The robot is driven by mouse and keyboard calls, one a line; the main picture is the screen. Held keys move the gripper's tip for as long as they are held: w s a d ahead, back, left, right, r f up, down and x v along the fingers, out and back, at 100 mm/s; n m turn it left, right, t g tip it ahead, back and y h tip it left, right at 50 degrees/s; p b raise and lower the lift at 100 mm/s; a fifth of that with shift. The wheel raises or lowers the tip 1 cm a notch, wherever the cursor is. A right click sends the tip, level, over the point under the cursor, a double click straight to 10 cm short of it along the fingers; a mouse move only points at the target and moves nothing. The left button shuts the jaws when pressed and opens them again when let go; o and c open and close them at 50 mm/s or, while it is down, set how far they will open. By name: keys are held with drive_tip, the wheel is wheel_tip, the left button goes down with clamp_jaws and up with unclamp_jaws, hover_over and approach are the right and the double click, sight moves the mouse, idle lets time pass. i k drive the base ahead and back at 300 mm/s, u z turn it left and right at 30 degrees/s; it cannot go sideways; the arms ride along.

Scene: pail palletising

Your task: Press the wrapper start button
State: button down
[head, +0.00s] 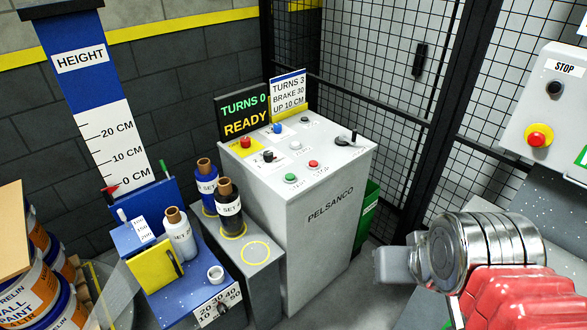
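The control console (325,208), marked PELSANCO, stands in the middle with its sloped top facing me. On its top are a green button (290,178) at the front left and a red button (313,164) to its right, with labels too small to read for certain. My gripper (393,265) is at the lower right, to the right of the console and apart from it. Only a grey block shows beyond my silver wrist; the fingertips cannot be made out. The display (243,115) behind the console reads TURNS 0, READY.
A card (288,92) reads TURNS 3, BRAKE 30, UP 10 CM. Film rolls (229,208) and a blue stand (165,270) are left of the console. Paint pails (60,305) are at far left. Mesh fencing (375,80) stands behind; a STOP box (545,110) is right.

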sight(289, 177)
drive_tip(key=i, duration=1.1)
drive_tip(key=u, duration=2)
